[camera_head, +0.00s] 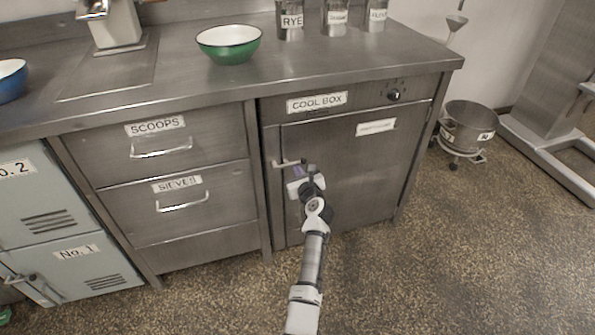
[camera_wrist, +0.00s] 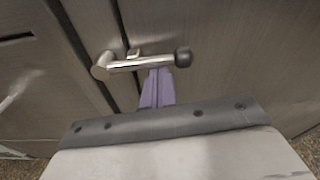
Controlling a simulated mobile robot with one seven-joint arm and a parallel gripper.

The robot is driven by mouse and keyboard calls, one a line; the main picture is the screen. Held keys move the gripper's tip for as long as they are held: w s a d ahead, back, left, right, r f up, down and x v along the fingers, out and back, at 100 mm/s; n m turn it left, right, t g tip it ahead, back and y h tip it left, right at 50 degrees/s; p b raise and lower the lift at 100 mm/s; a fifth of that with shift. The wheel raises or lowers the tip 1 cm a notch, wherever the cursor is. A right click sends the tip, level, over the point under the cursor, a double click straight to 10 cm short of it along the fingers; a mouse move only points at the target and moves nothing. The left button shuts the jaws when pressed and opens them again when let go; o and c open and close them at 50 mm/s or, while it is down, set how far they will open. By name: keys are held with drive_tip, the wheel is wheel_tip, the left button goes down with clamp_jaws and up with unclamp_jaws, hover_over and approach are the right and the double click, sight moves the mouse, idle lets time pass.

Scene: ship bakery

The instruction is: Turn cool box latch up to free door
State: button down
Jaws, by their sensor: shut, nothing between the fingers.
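The cool box (camera_head: 352,165) is a steel cabinet under the counter, with its door flush in the frame. Its latch (camera_head: 287,163) is a metal bar on the door's left edge, lying about level across the seam. In the wrist view the latch (camera_wrist: 140,63) has a round pivot at the left and a black knob at the right end. My gripper (camera_head: 303,171) is shut and empty. Its purple fingertips (camera_wrist: 158,76) are just below the bar near the knob end. I cannot tell whether they touch the bar.
Drawers labelled SCOOPS (camera_head: 160,146) and SIEVES (camera_head: 182,199) are left of the cool box. A green bowl (camera_head: 229,52) and several labelled tins stand on the counter (camera_head: 330,62). A metal bucket (camera_head: 467,128) stands at right. The floor in front is clear.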

sight(287, 148)
wheel_tip(287, 148, up, 3)
drive_tip(key=n+p, duration=0.2)
drive_tip(key=n, duration=0.1)
drive_tip(key=shift+a+n+t+h, duration=0.1)
drive_tip(key=shift+n+t+h, duration=0.2)
drive_tip(key=shift+n+h, duration=0.1)
drive_tip(key=r+n, duration=0.1)
drive_tip(key=n, duration=0.1)
drive_tip(key=a+r+n, duration=0.1)
drive_tip(key=n, duration=0.1)
drive_tip(key=shift+s+r, duration=0.1)
drive_tip(key=shift+s, duration=0.1)
drive_tip(key=n, duration=0.1)
drive_tip(key=a+r+n, duration=0.1)
drive_tip(key=n+t+h, duration=0.1)
drive_tip(key=shift+s+a+r, duration=0.15)
drive_tip(key=shift+s+a, duration=0.05)
drive_tip(key=shift+a, duration=0.05)
drive_tip(key=shift+s+a+r+n+t+b, duration=0.1)
drive_tip(key=shift+a+r+n, duration=0.2)
drive_tip(key=shift+n, duration=0.45)
drive_tip(key=shift+s+a+r+n+t+b, duration=0.15)
drive_tip(key=shift+a+n, duration=0.3)
drive_tip(key=shift+n, duration=0.35)
drive_tip(key=shift+s+a+r+n+t+b, duration=0.1)
drive_tip(key=shift+a+n, duration=0.25)
drive_tip(key=shift+n, duration=0.4)
